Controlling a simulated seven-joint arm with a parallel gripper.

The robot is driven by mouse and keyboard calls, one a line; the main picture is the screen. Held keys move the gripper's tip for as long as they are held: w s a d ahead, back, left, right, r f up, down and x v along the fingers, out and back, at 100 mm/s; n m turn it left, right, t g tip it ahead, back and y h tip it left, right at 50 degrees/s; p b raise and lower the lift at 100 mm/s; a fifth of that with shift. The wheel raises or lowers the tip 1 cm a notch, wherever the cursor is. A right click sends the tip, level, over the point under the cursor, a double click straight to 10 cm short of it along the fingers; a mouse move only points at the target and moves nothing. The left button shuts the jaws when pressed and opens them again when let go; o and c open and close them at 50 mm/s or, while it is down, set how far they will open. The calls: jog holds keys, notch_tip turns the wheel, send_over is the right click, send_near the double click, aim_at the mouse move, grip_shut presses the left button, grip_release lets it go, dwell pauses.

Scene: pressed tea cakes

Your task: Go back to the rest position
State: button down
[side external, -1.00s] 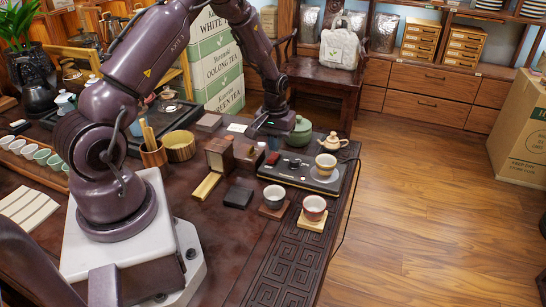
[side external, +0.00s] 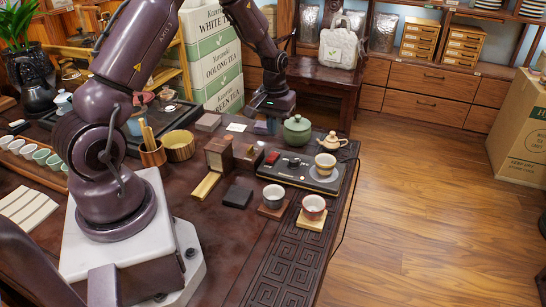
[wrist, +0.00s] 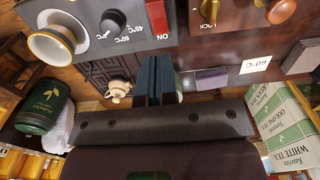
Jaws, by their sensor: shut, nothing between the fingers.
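My gripper (side external: 266,122) is above the far part of the dark tea table (side external: 262,240), to the left of a green lidded pot (side external: 297,130). In the wrist view its two blue-grey fingers (wrist: 154,80) are together, with nothing between them. The arm is bent over the table and its hand points down. The fingertips are small and hard to make out in the side view.
An appliance (side external: 325,179) with a knob and red switch carries a cup (side external: 326,164). A small teapot (side external: 333,142) stands behind it. Nearby are a wooden box (side external: 219,154), a white card (side external: 236,127) and stacked tea boxes (side external: 216,65). Two cups stand on coasters in front.

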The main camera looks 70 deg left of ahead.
jog(key=shift+s+d+f+m+g, duration=0.15)
jog(key=shift+s+d, duration=0.1)
jog(key=shift+s, duration=0.2)
jog(key=shift+s+d+f+m+g, duration=0.15)
jog(key=shift+s+d, duration=0.1)
jog(key=shift+s, duration=0.2)
jog(key=s+d+r+m+t, duration=0.3)
jog(key=s+d+r+m, duration=0.1)
jog(key=s+d+r, duration=0.4)
jog(key=s+d+r+m+t, duration=0.3)
jog(key=s+d+r, duration=0.4)
jog(key=d+r, duration=0.5)
notch_tip(320, 180, up, 5)
jog(key=shift+s+f+m, duration=0.15)
jog(key=shift+s+m, duration=0.25)
jog(key=shift+m, duration=0.3)
